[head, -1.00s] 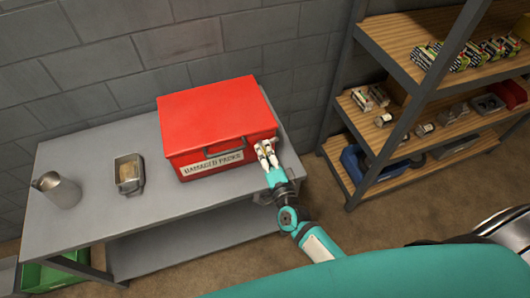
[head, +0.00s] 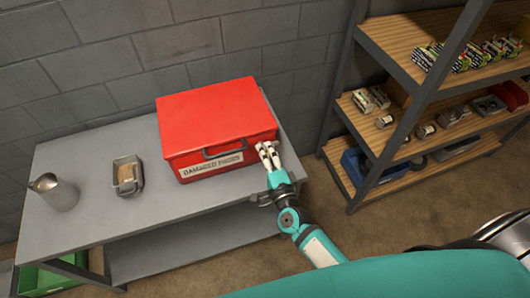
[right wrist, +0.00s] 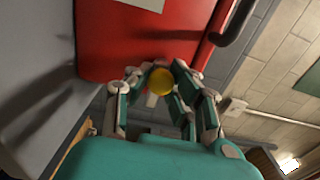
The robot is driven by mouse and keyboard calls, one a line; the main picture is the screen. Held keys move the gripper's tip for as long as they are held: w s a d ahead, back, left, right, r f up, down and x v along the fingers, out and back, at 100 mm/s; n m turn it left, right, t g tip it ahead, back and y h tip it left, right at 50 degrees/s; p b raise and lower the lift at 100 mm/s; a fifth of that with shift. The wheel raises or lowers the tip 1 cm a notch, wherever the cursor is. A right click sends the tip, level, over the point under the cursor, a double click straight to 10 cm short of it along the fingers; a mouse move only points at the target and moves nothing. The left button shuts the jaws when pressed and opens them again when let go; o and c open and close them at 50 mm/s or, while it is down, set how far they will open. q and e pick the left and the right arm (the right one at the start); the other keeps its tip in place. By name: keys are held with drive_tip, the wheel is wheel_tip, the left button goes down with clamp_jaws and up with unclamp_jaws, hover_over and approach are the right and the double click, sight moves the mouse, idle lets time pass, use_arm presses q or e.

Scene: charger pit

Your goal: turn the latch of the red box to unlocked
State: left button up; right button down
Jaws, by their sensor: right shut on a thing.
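The red box (head: 217,118) stands closed on the grey table, with a dark handle (head: 223,149) and a "DAMAGED PACKS" label on its front. It also fills the top of the right wrist view (right wrist: 130,40). My right gripper (head: 267,150) is at the right end of the box's front. In the right wrist view its fingers (right wrist: 158,78) are closed around a round yellow knob (right wrist: 161,81), which appears to be the latch. The fingers hide the latch in the head view, and I cannot tell its setting. My left gripper is not in view.
The grey table (head: 95,165) also bears a metal jug (head: 55,192) and a small metal tray (head: 128,176) to the left of the box. A shelf unit (head: 366,150) with packs and bins stands to the right. A green crate (head: 50,277) is below left.

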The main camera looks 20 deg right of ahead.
drive_tip(key=c, duration=1.1)
unclamp_jaws()
drive_tip(key=shift+s, duration=0.1)
drive_tip(key=shift+s, duration=0.1)
drive_tip(key=s, duration=1.2)
drive_tip(key=shift+d, duration=0.2)
drive_tip(key=shift+w, duration=0.1)
drive_tip(key=s+f+n+g+y, duration=0.1)
drive_tip(key=s+f+n+g, duration=0.2)
drive_tip(key=f, duration=0.5)
drive_tip(key=s+f+n+g, duration=0.2)
drive_tip(key=f+n, duration=0.2)
drive_tip(key=f, duration=0.5)
drive_tip(key=s+f+n+g+y, duration=0.1)
drive_tip(key=s+f+n+g, duration=0.2)
drive_tip(key=f, duration=0.5)
drive_tip(key=s+d+f+n+g+h, duration=0.1)
drive_tip(key=s+d+f+n+g, duration=0.1)
drive_tip(key=s+f, duration=0.3)
drive_tip(key=s+d+f+n+g, duration=0.3)
drive_tip(key=s+f+n+g, duration=0.1)
drive_tip(key=s, duration=0.7)
drive_tip(key=s+d+f+n+g+h, duration=0.1)
drive_tip(key=s+d+f+n+g, duration=0.2)
drive_tip(key=s+f, duration=0.4)
drive_tip(key=shift+s+f+n+h, duration=0.3)
drive_tip(key=shift+s+f+n, duration=0.1)
drive_tip(key=shift+s+n, duration=0.25)
